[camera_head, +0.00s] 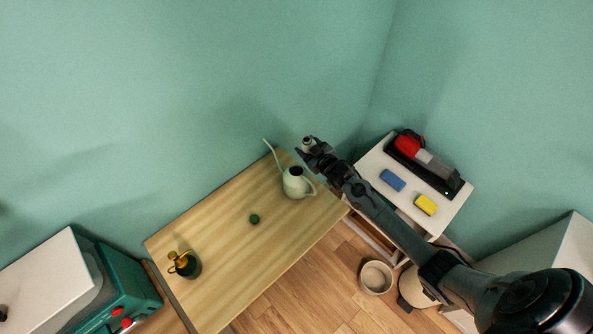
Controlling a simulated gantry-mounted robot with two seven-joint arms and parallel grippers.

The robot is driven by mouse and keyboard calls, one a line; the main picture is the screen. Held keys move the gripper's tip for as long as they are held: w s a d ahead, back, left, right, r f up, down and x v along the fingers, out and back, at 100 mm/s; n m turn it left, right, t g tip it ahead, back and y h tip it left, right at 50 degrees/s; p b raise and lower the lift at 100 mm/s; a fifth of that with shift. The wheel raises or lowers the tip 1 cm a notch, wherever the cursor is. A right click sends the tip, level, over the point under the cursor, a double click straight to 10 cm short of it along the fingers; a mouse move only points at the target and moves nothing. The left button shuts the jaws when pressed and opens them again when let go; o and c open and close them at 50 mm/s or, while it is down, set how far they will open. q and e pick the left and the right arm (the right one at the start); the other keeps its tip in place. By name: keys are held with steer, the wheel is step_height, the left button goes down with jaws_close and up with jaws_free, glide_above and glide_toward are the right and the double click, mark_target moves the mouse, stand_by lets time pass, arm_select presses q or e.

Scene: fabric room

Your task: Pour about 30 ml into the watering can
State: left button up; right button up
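The pale green watering can (295,186) stands upright at the far right end of the wooden table (215,250), its long thin spout pointing up and to the left. My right gripper (309,149) is raised above and just beyond the can, apart from it. It appears shut on a small container (308,141) with a light grey round top; its body is mostly hidden by the fingers, and its contents cannot be seen. A small dark green round piece, perhaps a cap (254,219), lies on the table. My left gripper is not in view.
A dark green bottle with a brass top (185,265) stands near the table's left end. A pale bin (376,278) is on the floor. The middle of the wooden table is mostly clear.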

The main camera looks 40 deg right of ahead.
steer(key=shift+r+n, duration=0.3)
steer(key=shift+a+r+n+t+h+b, duration=0.2)
steer(key=shift+r+n+t+h+b, duration=0.2)
steer(key=shift+r+t, duration=0.15)
steer(key=shift+s+a+r+n+b, duration=0.1)
steer(key=shift+a+r+n+b, duration=0.1)
steer(key=shift+n+b, duration=0.35)
steer(key=n+t+b, duration=0.1)
steer(key=b, duration=0.2)
steer(key=d+n+t+h+b, duration=0.1)
steer(key=n+b, duration=0.1)
steer(key=b, duration=0.2)
steer(key=shift+f, duration=0.35)
steer(key=shift+w+d+r+n+t+b, duration=0.1)
steer(key=shift+r+n+t+b, duration=0.1)
steer(key=shift+r+n+b, duration=0.25)
steer(key=shift+w+d+r+n+t+b, duration=0.1)
steer(key=shift+r+n+t+b, duration=0.05)
steer(key=shift+r+n+b, duration=0.25)
steer(key=shift+f+b, duration=0.15)
steer(key=shift+b, duration=0.2)
steer(key=shift+d+n+t+h+b, duration=0.1)
steer(key=shift+n+t+h+b, duration=0.2)
steer(key=shift+n+b, duration=0.6)
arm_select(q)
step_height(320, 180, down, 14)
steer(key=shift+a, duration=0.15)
